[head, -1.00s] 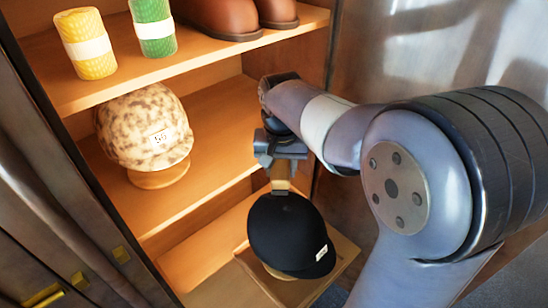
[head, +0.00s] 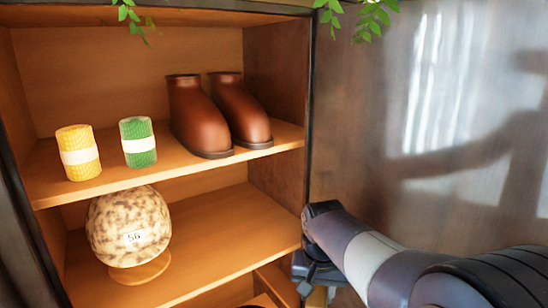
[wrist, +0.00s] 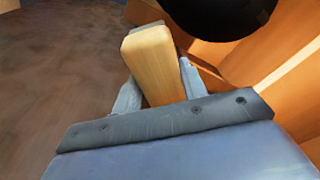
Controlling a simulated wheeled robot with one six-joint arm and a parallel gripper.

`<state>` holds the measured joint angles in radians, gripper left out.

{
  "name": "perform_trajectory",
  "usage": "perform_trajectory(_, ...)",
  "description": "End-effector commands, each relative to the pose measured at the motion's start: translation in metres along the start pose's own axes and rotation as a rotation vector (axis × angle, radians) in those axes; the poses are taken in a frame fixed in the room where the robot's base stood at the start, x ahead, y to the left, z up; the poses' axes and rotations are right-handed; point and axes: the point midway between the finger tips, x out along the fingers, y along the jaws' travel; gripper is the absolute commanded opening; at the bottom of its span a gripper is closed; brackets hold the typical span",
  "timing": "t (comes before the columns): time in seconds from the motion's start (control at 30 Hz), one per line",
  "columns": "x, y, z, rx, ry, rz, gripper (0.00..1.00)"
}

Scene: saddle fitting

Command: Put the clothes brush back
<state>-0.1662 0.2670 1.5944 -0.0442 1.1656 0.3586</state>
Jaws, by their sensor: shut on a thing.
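The clothes brush (wrist: 152,60) shows in the wrist view as a pale wooden block standing out between the two fingers. My gripper (wrist: 158,86) is shut on it, one finger on each side. The brush's bristles cannot be made out. A black riding cap (wrist: 222,14) is close beyond the brush, at the top right of the wrist view.
The wooden cabinet's upper shelf (head: 105,183) holds a yellow roll (head: 78,153), a green roll (head: 138,142) and brown boots (head: 212,115). A speckled cap numbered 56 (head: 129,227) stands on the middle shelf (head: 235,230), with free room to its right. Leaves (head: 368,18) hang above.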

Motion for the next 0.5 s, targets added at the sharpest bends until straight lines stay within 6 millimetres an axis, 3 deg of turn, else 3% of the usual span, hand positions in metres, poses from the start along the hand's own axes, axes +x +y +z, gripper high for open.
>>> perform_trajectory(0.37,0.088,0.013,-0.010,-0.055,-0.010,-0.006,0.19)
perform_trajectory(0.5,0.134,0.022,-0.010,-0.084,-0.012,-0.010,0.19)
